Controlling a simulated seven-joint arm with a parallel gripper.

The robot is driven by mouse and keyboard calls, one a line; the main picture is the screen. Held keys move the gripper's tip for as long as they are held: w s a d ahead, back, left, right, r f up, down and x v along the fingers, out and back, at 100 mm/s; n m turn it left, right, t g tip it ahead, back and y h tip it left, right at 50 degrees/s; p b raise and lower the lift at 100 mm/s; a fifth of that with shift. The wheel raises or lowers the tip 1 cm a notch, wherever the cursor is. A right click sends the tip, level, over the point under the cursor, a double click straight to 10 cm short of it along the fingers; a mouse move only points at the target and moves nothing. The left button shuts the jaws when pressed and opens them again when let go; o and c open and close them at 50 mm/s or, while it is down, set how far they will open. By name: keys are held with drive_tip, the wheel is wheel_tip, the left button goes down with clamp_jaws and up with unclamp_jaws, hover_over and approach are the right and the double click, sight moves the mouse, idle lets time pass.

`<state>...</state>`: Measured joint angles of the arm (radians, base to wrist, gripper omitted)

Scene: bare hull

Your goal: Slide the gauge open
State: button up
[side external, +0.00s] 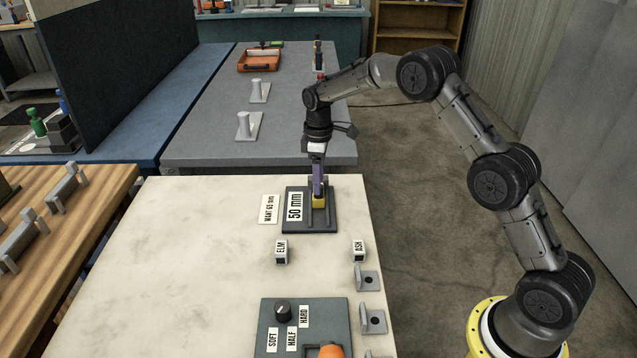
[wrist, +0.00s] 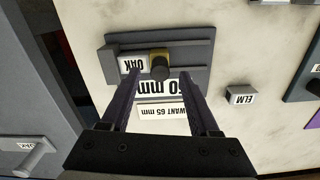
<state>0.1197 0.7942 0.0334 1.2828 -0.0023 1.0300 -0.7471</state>
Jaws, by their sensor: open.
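The gauge (side external: 327,221) is a dark grey plate with a white "50 mm" label (side external: 294,206) and a yellow slider (side external: 319,201). In the wrist view the gauge (wrist: 200,50) appears upside down, with the yellow slider (wrist: 159,52) and its dark round knob (wrist: 160,69). A block labelled OAK (wrist: 133,64) sits beside the slider on the gauge. My gripper (side external: 318,188) is above the gauge, pointing down.
A "WANT 65 mm" card (side external: 268,209) lies beside the gauge. Blocks labelled ELM (side external: 281,252) and ASH (side external: 359,251) stand nearer the camera, before a panel with a dial (side external: 283,312). Grey brackets (side external: 368,278) line the right edge. The table's left side is clear.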

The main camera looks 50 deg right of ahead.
drive_tip(key=shift+f, duration=0.85)
drive_tip(key=shift+c, duration=0.2)
clamp_jaws()
drive_tip(key=shift+r, duration=0.1)
idle(0.6)
